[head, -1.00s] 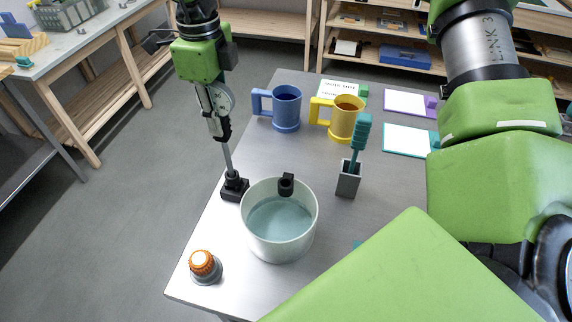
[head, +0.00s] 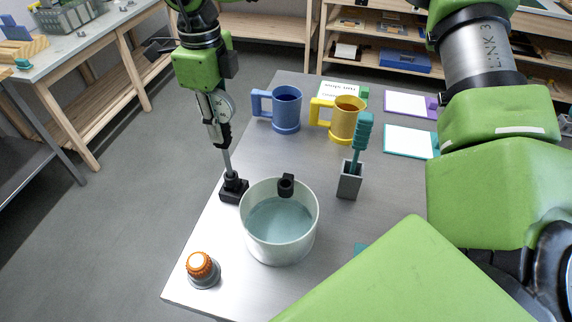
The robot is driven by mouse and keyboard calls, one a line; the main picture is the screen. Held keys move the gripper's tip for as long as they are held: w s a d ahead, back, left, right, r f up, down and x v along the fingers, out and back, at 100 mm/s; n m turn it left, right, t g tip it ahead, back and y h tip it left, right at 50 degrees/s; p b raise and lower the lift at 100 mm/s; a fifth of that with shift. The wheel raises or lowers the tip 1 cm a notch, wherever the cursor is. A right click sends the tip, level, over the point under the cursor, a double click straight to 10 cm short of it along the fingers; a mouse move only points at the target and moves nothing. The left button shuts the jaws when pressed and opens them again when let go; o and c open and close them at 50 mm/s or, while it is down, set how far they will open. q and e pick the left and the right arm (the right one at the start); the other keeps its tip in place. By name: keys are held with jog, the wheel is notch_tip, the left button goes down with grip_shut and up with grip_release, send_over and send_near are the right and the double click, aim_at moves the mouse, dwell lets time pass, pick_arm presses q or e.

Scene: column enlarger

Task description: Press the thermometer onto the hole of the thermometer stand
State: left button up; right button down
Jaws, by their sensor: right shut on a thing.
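The thermometer has a round dial (head: 222,104) and a thin metal stem. My right gripper (head: 217,125), reaching in from the top, is shut on it just below and beside the dial. The stem points down and is close to upright, slightly slanted. Its lower end meets the top of the black thermometer stand (head: 233,189), at the table's left edge behind the pot. The hole itself is too small to make out, so how deep the stem sits cannot be told. My left gripper is not in view.
A white pot (head: 281,238) of liquid, with a black clip (head: 286,183) on its rim, stands close by the stand. An orange-topped knob (head: 201,268) is in front. A blue mug (head: 286,112), yellow mug (head: 346,122) and grey holder (head: 349,181) stand behind and right.

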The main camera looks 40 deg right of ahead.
aim_at(213, 94)
jog(key=shift+f+b, duration=0.5)
jog(key=shift+f, duration=0.15)
jog(key=c, duration=1.7)
grip_release()
jog(key=shift+r, duration=0.15)
jog(key=shift+r+p, duration=2.85)
jog(key=shift+r, duration=1.05)
notch_tip(213, 94, up, 8)
jog(key=shift+f, duration=0.25)
